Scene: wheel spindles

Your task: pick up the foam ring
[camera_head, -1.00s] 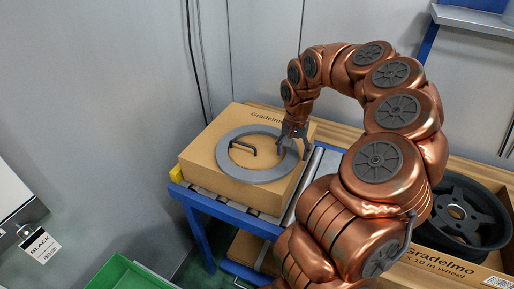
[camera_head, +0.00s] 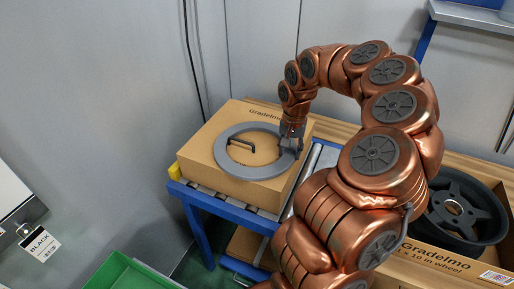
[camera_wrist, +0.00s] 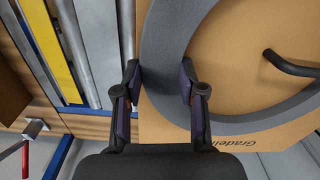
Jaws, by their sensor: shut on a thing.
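The foam ring (camera_head: 248,172) is a flat grey ring on top of a closed cardboard box (camera_head: 200,165). It also shows in the wrist view (camera_wrist: 160,28), large and curving across the box top. My gripper (camera_head: 291,146) is at the ring's right side in the head view. In the wrist view my gripper (camera_wrist: 160,80) has one finger outside the ring and one inside its hole, shut on the band. The ring looks flat on the box; I cannot tell any gap beneath it. The fingers hide a small part of the band.
A black bent handle (camera_head: 242,146) lies inside the ring's hole. The box stands on a blue-framed roller conveyor (camera_head: 227,207). A dark wheel (camera_head: 462,212) sits in an open carton at the right. A green bin (camera_head: 125,275) is at the lower left, and a grey wall behind.

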